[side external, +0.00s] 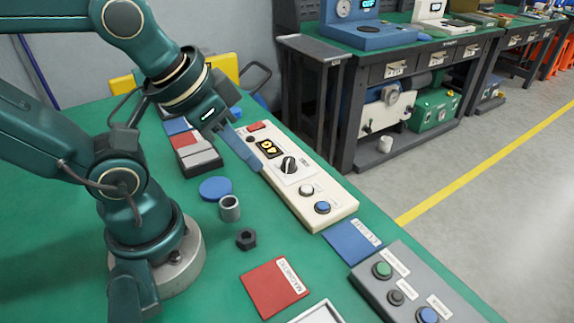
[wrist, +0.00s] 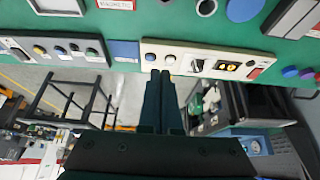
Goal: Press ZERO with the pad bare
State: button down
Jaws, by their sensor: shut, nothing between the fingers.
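A cream control panel (side external: 300,180) lies on the green bench. It carries a yellow-lit display (side external: 268,148), a black knob (side external: 289,165), a pale button (side external: 306,190) and a blue button (side external: 322,207); the wrist view also shows the panel (wrist: 212,53). The button labels are too small to read, so I cannot tell which is ZERO. My gripper (side external: 257,164) is shut and empty, its fingers over the panel's left edge near the knob. In the wrist view the fingertips (wrist: 160,74) overlap the panel's edge below the pale button (wrist: 170,59); contact cannot be told. I cannot identify the pad.
A blue disc (side external: 215,188), a grey ring (side external: 230,208) and a black nut (side external: 246,239) lie left of the panel. A red MAGNETIC mat (side external: 273,289), a blue mat (side external: 350,242) and a grey button box (side external: 408,270) are in front. Dark and grey blocks (side external: 199,158) lie behind.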

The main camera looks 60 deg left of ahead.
jog(key=shift+w, duration=0.1)
dwell(0.3)
jog(key=w+a+r+m+t+y, duration=0.25)
jog(key=w+a+r+t, duration=0.4)
jog(key=w, duration=0.35)
jog(key=m+g+h, duration=0.1)
jog(key=m+h, duration=0.5)
jog(key=m, duration=0.5)
send_over(307, 189)
notch_tip(307, 189, down, 4)
jog(key=f+g, duration=0.1)
jog(key=f, duration=0.2)
jog(key=s+a+f+g, duration=0.1)
jog(key=shift+f+g, duration=0.35)
jog(key=shift+f, duration=0.05)
jog(key=shift+f, duration=4.4)
